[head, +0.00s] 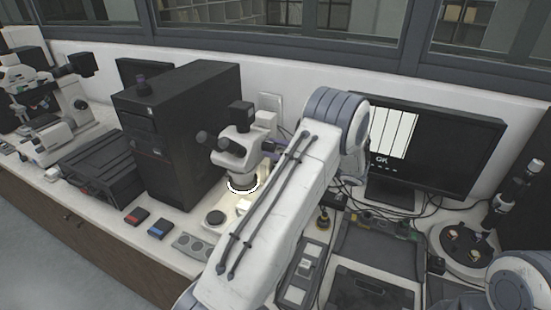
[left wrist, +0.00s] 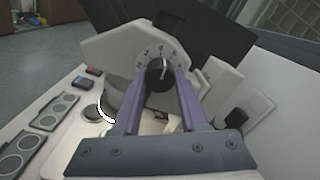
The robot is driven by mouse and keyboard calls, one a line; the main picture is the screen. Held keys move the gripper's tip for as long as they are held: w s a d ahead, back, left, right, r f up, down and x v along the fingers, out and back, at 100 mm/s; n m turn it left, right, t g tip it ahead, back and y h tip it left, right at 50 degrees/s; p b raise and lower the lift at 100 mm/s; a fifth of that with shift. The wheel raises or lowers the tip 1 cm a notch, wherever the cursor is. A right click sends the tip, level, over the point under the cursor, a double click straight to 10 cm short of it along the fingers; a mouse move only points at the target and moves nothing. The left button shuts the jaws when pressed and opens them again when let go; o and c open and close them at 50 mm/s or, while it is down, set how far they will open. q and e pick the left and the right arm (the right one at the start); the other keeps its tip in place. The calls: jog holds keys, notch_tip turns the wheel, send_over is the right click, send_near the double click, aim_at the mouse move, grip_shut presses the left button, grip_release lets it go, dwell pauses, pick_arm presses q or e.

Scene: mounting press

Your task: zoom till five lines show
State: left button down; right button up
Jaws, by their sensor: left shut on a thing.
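The microscope (head: 235,150) stands by the computer tower, with a lit ring under its head. In the left wrist view its white housing (left wrist: 115,48) carries a black zoom knob (left wrist: 159,72) with a white pointer line, directed roughly up at small numbers around it. My left gripper (left wrist: 158,76) is shut on the knob, one purple finger on each side. In the head view my left arm hides the knob and most of the gripper. The monitor (head: 435,150) shows a bright white picture with several dark vertical lines, too small to count surely, and text below. My right gripper is not in view.
A black computer tower (head: 180,135) stands left of the microscope. Red and blue small boxes (head: 137,215) and a grey panel with round wells (head: 194,246) lie in front. A second microscope (head: 45,110) is at far left. Cables and devices crowd the bench at right.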

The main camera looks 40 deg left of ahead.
pick_arm(q)
jog(key=shift+f+n+b, duration=0.2)
jog(key=shift+n+b, duration=0.8)
jog(key=shift+b, duration=0.15)
jog(key=shift+r+n+b, duration=0.2)
jog(key=shift+n+b, duration=0.4)
jog(key=shift+c, duration=2.2)
grip_release()
jog(key=b+v, duration=0.3)
jog(key=v, duration=0.7)
jog(key=shift+d, duration=0.3)
